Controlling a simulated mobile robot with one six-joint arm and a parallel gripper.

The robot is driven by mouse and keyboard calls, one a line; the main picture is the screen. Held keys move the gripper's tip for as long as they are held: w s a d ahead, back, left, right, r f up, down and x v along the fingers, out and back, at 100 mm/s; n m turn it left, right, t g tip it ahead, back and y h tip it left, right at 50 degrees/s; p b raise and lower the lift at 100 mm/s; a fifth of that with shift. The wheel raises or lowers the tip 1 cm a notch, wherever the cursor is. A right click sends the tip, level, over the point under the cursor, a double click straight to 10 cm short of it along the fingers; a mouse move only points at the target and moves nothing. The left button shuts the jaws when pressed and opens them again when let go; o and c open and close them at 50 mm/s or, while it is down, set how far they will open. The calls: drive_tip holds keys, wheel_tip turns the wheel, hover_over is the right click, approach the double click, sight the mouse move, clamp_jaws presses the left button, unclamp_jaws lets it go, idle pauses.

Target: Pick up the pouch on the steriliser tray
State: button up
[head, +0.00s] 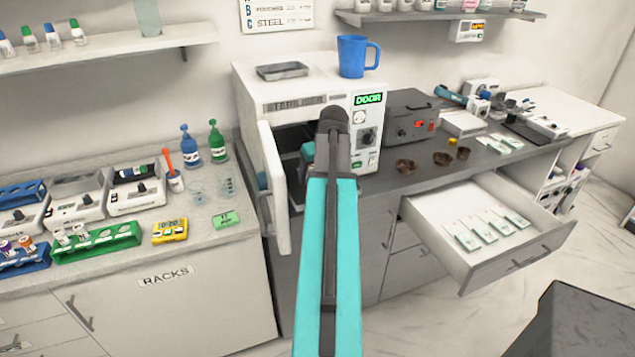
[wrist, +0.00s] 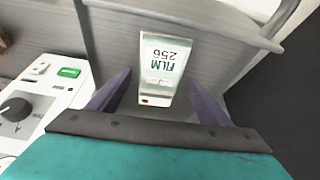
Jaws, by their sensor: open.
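The white steriliser (head: 348,92) stands on the counter with its door (head: 272,186) swung open and its display reading DOOR. My arm crosses its dark opening in the head view, where I cannot make out the pouch or the fingertips. In the wrist view, a pale pouch (wrist: 165,62) marked FILM 256 lies on the grey ridged steriliser tray (wrist: 115,35). My gripper (wrist: 157,82) is open, with one finger on each side of the pouch's near end. I see gaps beside both fingers; I cannot tell the height between them and the pouch.
The steriliser's control panel (wrist: 45,95) is close on the left in the wrist view. A blue mug (head: 352,58) and a small metal tray (head: 282,71) sit on top of the steriliser. An open drawer (head: 470,262) with several packets juts out at the right.

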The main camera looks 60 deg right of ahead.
drive_tip(key=c, duration=1)
drive_tip(key=shift+r, duration=0.15)
drive_tip(key=shift+c, duration=0.2)
wheel_tip(320, 180, up, 10)
drive_tip(key=b, duration=0.2)
drive_tip(key=shift+b, duration=0.35)
